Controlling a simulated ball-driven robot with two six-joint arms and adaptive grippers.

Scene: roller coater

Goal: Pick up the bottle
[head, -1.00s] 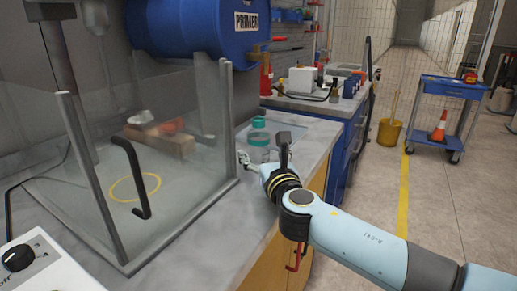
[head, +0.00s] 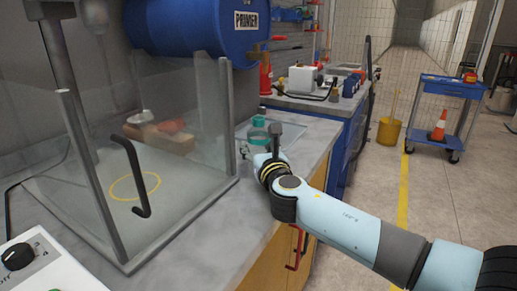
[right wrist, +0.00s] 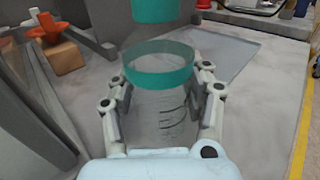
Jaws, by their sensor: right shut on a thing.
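The bottle (right wrist: 160,115) is clear, with marks on its side, a teal ring around its upper part and a teal cap (right wrist: 155,10) above. In the head view its teal ring (head: 258,135) and cap show over the counter, and its lower body is hidden behind my right gripper (head: 258,150). In the right wrist view my right gripper (right wrist: 162,85) has one finger on each side of the bottle, below the ring, and is shut on it. The bottle looks upright. I cannot tell whether its base touches the counter. My left gripper is not in view.
A glass enclosure (head: 185,130) with a black handle stands left of the bottle. A grey tray (right wrist: 215,55) lies behind it. A blue primer drum (head: 200,30) hangs above. Farther back is a counter with a white canister (head: 302,78).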

